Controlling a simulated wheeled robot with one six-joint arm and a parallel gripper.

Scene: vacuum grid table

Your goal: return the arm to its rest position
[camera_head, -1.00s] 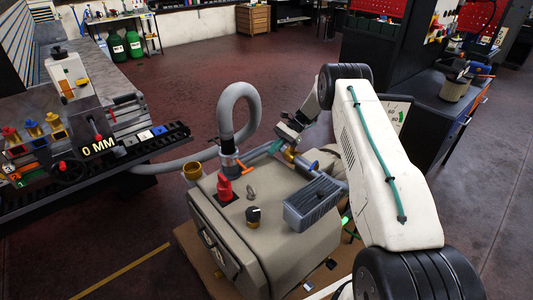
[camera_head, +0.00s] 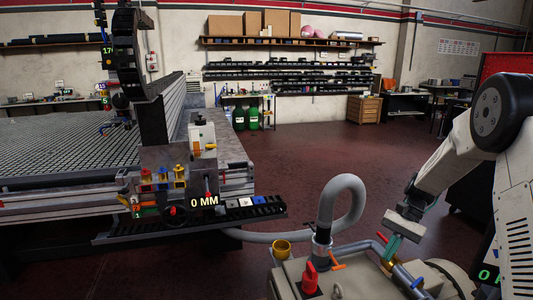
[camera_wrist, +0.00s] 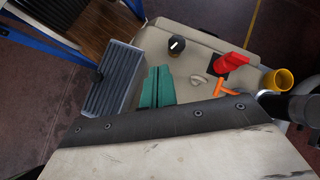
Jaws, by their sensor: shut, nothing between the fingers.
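My gripper (camera_head: 391,248) hangs at the end of my white arm on the right of the head view, over the beige vacuum unit (camera_head: 286,281). Its teal fingers also show in the wrist view (camera_wrist: 157,88), side by side with nothing between them. It is shut and empty. In the wrist view, the beige unit's top (camera_wrist: 160,42) lies below the fingers, with a black knob (camera_wrist: 177,44), a red part (camera_wrist: 231,61) and an orange handle (camera_wrist: 222,88). I cannot tell how far the fingertips are above it.
A grey hose (camera_head: 346,187) loops up just left of my gripper. A yellow cup (camera_head: 282,248) stands beside it. The grid table (camera_head: 70,150) with its gauge fills the left. A grey ribbed box (camera_wrist: 118,72) lies left of the fingers. Open floor (camera_head: 330,150) lies behind.

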